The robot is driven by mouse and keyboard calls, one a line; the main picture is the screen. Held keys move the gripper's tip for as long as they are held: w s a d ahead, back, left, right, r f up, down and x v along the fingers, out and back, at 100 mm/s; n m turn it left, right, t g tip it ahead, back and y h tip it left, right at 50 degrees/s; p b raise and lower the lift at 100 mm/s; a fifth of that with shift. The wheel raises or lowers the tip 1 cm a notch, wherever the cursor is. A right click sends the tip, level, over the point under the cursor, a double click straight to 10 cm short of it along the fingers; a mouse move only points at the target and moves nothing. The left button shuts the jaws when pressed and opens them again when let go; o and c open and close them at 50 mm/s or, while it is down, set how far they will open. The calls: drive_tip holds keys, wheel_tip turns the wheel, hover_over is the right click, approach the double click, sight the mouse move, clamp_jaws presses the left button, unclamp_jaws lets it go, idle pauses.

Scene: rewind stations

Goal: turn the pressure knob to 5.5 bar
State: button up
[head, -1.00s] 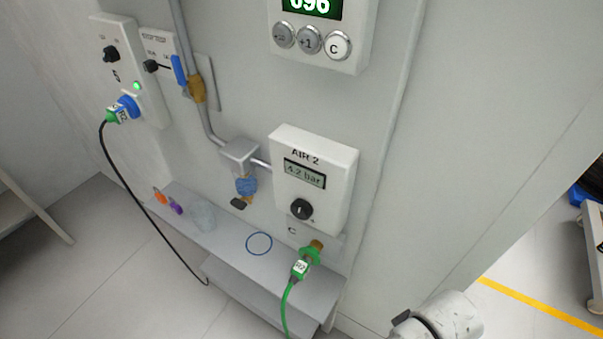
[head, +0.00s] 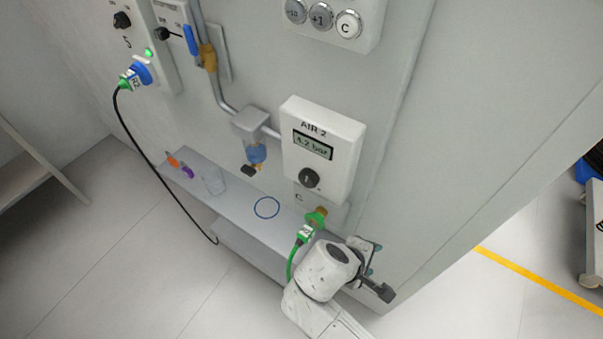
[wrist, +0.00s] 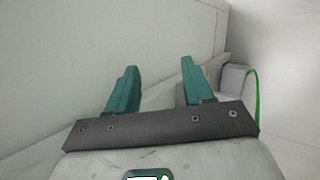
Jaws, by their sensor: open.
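The black pressure knob (head: 309,179) sits on the lower front of the white AIR 2 box (head: 334,126) on the wall. The display (head: 312,145) above the knob appears to read 4.2 bar. My gripper (head: 376,260) is below and to the right of the box, apart from the knob. In the wrist view my gripper (wrist: 158,85) shows two teal fingers spread wide with nothing between them. The knob is not visible in the wrist view.
A green connector with hose (head: 314,220) hangs under the box, close to my arm. A narrow shelf (head: 235,205) carries a blue ring (head: 266,207), a clear cup (head: 213,180) and small coloured items. A blue-handled valve (head: 191,40) is at upper left. The wall right of the box is bare.

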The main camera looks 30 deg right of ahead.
drive_tip(key=shift+o, duration=1.4)
drive_tip(key=w+a+r+n+t+h+p, duration=0.1)
drive_tip(key=w+a+r+n+t+h, duration=0.1)
drive_tip(key=w+a+r+n+h, duration=0.2)
wheel_tip(320, 180, up, 3)
drive_tip(key=w+a, duration=0.2)
drive_tip(key=shift+a+f+t, duration=0.15)
drive_tip(key=shift+a+t, duration=0.15)
drive_tip(key=shift+a, duration=0.1)
drive_tip(key=n+t+h+p, duration=0.2)
drive_tip(key=n+t+h, duration=0.1)
drive_tip(key=n+t, duration=0.25)
approach(304, 183)
drive_tip(key=shift+m, duration=0.35)
drive_tip(key=p+x, duration=0.2)
drive_tip(key=x, duration=0.6)
drive_tip(key=shift+w+d, duration=0.15)
drive_tip(key=shift+d, duration=0.2)
drive_tip(key=c, duration=1.1)
